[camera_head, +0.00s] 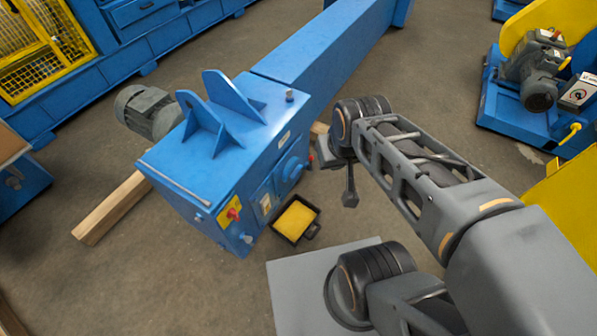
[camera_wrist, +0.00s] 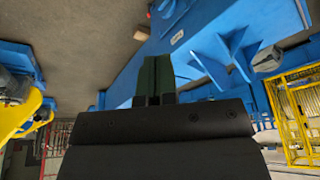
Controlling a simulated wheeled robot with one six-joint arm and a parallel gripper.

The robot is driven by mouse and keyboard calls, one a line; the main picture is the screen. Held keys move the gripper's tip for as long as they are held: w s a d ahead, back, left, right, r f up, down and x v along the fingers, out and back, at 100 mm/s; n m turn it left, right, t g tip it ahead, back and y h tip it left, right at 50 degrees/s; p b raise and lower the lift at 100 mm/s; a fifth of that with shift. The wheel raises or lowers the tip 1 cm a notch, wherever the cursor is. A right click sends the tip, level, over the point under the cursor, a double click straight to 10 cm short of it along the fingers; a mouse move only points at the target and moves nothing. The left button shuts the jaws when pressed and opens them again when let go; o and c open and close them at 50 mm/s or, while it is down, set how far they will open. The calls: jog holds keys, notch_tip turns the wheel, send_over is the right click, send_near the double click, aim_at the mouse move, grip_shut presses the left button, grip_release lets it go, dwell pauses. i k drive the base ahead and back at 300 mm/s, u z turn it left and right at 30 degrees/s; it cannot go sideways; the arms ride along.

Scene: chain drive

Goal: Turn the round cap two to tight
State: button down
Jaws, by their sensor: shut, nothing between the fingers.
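The blue gearbox housing (camera_head: 215,150) stands left of my arm in the head view. Another red knob (camera_head: 234,214) is on a yellow plate at the lower corner. I cannot tell which is round cap two. My gripper (camera_head: 350,199) hangs right of the housing, apart from it. In the wrist view my gripper (camera_wrist: 155,62) has its dark green fingers together and empty.
A black tray with a yellow inside (camera_head: 296,220) lies on the floor by the housing. A grey motor (camera_head: 147,110) and a wooden beam (camera_head: 110,208) are at left. A long blue beam (camera_head: 325,50) runs behind. Blue-yellow machinery (camera_head: 540,75) stands at right.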

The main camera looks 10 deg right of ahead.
aim_at(293, 167)
jog(key=z, duration=0.45)
jog(key=k, duration=0.55)
jog(key=u, duration=0.05)
jog(key=i, duration=1.15)
jog(key=u, duration=0.85)
